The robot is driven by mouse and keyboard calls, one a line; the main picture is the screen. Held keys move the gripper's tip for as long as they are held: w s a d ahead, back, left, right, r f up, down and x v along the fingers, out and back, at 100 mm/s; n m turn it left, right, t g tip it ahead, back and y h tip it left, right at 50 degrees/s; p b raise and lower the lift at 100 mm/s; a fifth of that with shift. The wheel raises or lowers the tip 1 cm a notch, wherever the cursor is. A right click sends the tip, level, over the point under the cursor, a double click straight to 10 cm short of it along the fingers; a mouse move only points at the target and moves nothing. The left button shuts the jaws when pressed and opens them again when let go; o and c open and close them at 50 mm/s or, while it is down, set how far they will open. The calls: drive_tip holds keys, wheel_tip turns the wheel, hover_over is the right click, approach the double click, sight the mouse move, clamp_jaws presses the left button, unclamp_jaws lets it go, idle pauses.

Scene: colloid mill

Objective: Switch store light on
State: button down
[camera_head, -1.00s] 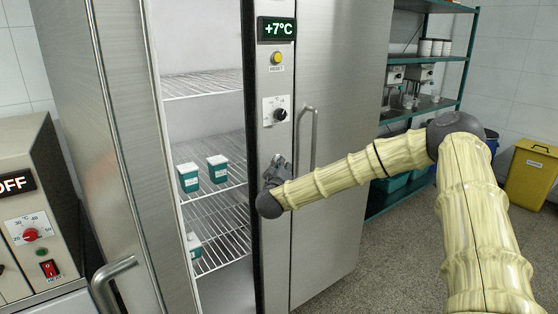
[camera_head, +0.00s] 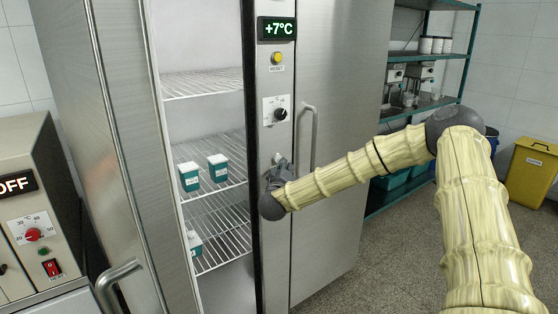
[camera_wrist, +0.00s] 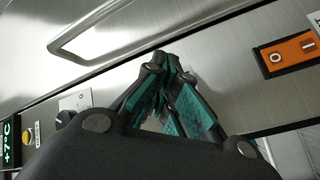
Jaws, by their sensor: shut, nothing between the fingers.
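My gripper (camera_head: 279,160) is shut and empty, in front of the steel post between the two cabinet doors. In the wrist view its fingertips (camera_wrist: 163,58) come together close to the steel surface; I cannot tell whether they touch it. An orange rocker switch (camera_wrist: 289,54) marked O and I sits to the right of the fingertips in the wrist view, apart from them. A label beside it is cut off at the picture's edge, so I cannot read it. In the head view this switch does not show.
Above my gripper on the post are a round black knob (camera_head: 280,114), a yellow reset button (camera_head: 277,58) and a +7°C display (camera_head: 277,29). A door handle (camera_head: 307,135) is close on the right. The open compartment (camera_head: 205,85) holds small teal tubs (camera_head: 189,176). An OFF-display machine (camera_head: 30,215) stands left.

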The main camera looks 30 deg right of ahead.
drive_tip(key=s+p, duration=0.1)
drive_tip(key=s, duration=0.2)
drive_tip(key=s+p, duration=0.2)
drive_tip(key=shift+s+d+r+p, duration=0.1)
drive_tip(key=shift+s+d+p, duration=0.1)
drive_tip(key=shift+s+p, duration=0.15)
